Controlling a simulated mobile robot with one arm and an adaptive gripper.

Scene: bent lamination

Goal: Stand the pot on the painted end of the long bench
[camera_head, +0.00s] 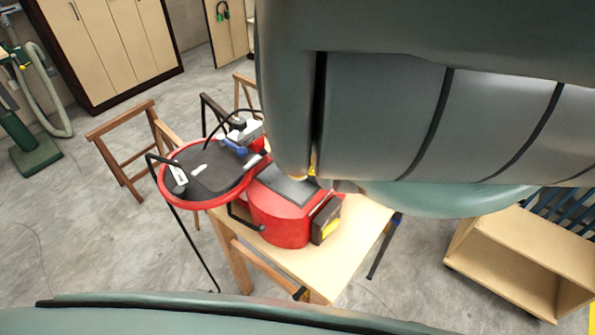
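I see no pot in this view. I cannot make out a long bench with a painted end either. A large grey-green part of my own arm fills the upper right and hides much of the room behind it. My gripper's fingers do not show.
A small wooden table (352,265) holds a red machine (278,218) with a round black plate (208,172). Wooden trestles (122,150) stand behind it. A low wooden cabinet (520,262) is at right, a tall cupboard (100,45) at the back left. Grey floor (110,245) is clear at left.

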